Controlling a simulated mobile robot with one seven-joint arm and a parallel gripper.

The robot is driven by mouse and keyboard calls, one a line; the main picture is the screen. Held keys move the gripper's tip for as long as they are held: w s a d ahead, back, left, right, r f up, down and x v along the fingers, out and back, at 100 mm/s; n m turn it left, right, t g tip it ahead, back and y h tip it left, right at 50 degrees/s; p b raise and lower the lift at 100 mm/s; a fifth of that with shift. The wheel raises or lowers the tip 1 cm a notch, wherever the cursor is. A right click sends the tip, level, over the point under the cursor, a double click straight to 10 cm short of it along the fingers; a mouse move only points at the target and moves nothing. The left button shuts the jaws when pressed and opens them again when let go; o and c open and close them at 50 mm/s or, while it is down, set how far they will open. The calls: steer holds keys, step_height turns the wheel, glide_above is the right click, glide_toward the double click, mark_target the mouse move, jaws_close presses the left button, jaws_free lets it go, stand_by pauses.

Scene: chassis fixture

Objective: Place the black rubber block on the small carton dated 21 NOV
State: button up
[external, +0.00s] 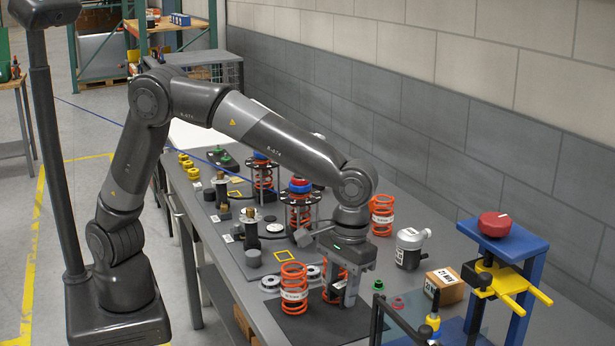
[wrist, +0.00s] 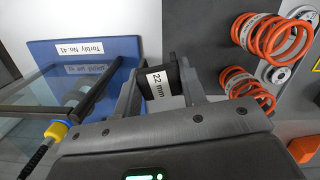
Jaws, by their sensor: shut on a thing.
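My gripper (external: 343,291) points down over the dark mat at the near part of the bench. In the wrist view its two fingers (wrist: 160,76) are shut on a black block (wrist: 173,69) with a white label reading "22 mm". In the external view I cannot make out the block clearly at the fingers. The small brown carton (external: 447,291) stands to the right of my gripper, apart from it. Its white label appears to read "21 NOV". The carton is not seen in the wrist view.
Orange springs (external: 294,288) stand left of and behind my gripper. A grey-white canister (external: 409,249) stands behind the carton. A clear panel on a blue base (wrist: 98,48) lies beside my gripper.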

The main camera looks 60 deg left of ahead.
steer(key=w+d+r+n+t, duration=0.1)
steer(key=w+d+r+n, duration=0.15)
steer(key=w+n, duration=0.8)
steer(key=n+t, duration=0.1)
steer(key=n, duration=0.8)
glide_above(447, 277)
steer(key=shift+h, duration=0.4)
step_height(447, 277, down, 4)
steer(key=shift+s+a+f, duration=0.1)
steer(key=shift+a, duration=0.05)
steer(key=shift+f, duration=1.95)
steer(key=shift+f, duration=0.1)
steer(key=o, duration=1)
